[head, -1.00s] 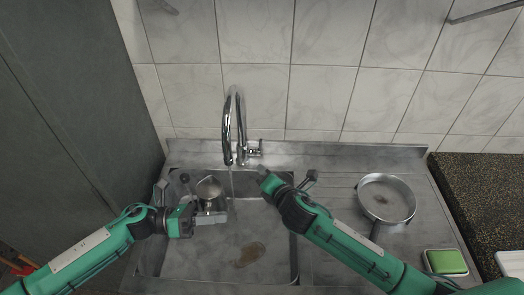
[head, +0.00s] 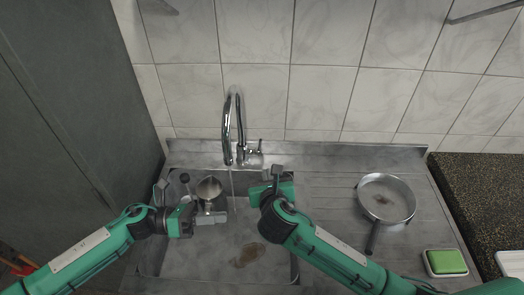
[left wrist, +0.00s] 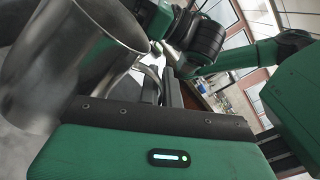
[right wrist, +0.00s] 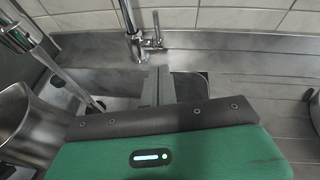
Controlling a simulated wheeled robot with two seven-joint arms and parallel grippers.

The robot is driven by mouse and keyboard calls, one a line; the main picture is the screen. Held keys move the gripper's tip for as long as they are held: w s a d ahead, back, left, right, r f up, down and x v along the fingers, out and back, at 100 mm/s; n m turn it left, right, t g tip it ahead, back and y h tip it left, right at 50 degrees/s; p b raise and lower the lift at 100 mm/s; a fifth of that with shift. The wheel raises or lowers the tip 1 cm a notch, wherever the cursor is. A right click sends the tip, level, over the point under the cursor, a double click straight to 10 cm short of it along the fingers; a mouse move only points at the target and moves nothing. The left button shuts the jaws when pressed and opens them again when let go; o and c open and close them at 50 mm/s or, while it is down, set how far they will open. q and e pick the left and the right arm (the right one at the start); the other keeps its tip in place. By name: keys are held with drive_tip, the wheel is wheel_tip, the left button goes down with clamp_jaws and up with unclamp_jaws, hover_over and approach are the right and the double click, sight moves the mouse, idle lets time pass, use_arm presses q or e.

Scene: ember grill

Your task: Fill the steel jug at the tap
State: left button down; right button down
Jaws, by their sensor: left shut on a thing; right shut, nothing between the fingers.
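The steel jug (head: 209,187) is over the left part of the sink, its mouth facing up. My left gripper (head: 212,217) is shut on the jug's handle, which shows in the left wrist view (left wrist: 150,78). Water runs from the tap's spout (head: 227,158). In the head and right wrist views the stream (right wrist: 72,78) passes to the right of the jug (right wrist: 22,125), apart from its mouth. My right gripper (head: 277,172) is shut and empty in front of the tap's lever (head: 260,146). The lever also shows beyond the fingers in the right wrist view (right wrist: 152,43). The water level inside the jug cannot be made out.
A pan (head: 402,188) sits on the ribbed drainboard to the right, its handle toward me. A green sponge (head: 446,261) in a pale dish is at the front right. The sink floor (head: 195,262) is open in front of the jug. A tiled wall stands behind.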

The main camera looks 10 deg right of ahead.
approach(260, 145)
wheel_tip(260, 145, down, 4)
drive_tip(key=w, duration=0.3)
drive_tip(key=w+r, duration=0.1)
drive_tip(key=w, duration=0.1)
drive_tip(key=shift+w+d+r, duration=0.25)
drive_tip(key=shift+w+r, duration=0.05)
drive_tip(key=shift+r, duration=0.05)
